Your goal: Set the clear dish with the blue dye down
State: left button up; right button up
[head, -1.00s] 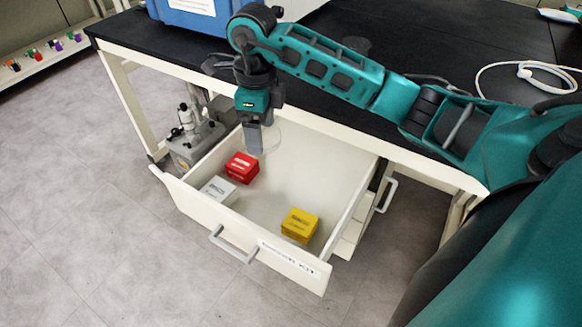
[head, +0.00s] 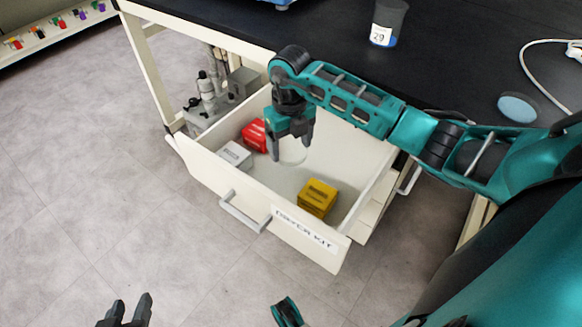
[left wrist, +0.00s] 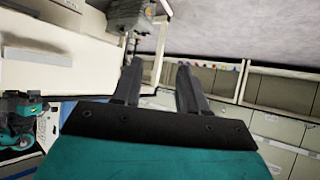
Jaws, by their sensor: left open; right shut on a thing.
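My right gripper (head: 291,147) hangs over the open drawer, fingers down. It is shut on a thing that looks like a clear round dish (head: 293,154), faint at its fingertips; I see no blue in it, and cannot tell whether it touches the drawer. A light blue round dish (head: 519,107) lies flat on the black benchtop at the right. I cannot tell which is the dish with the dye. My left gripper (head: 127,308) is open and empty, low over the floor in the head view; its spread fingers show in the left wrist view (left wrist: 158,88).
The drawer (head: 285,240) holds a red box (head: 254,134), a white box (head: 235,155) and a yellow box (head: 318,198), with bare floor between. A cup marked 29 (head: 388,22) stands on the black bench (head: 450,60). A white cable (head: 535,72) lies at the right.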

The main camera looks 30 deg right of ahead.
aim_at(290, 153)
notch_tip(290, 153, down, 3)
pick_arm(q)
jog(key=shift+w+d+f+b, duration=0.15)
jog(key=shift+d+f+b, duration=0.3)
jog(key=shift+b, duration=0.45)
pick_arm(e)
jog(key=shift+f, duration=2.3)
jog(key=shift+f, duration=0.1)
jog(key=o, duration=1.2)
jog(key=shift+r, duration=0.5)
notch_tip(290, 153, up, 11)
jog(key=p, duration=0.3)
jog(key=shift+r, duration=0.15)
pick_arm(q)
jog(key=shift+s+a+r, duration=0.3)
jog(key=shift+a+r, duration=0.2)
jog(key=shift+r, duration=0.35)
jog(key=shift+r, duration=0.15)
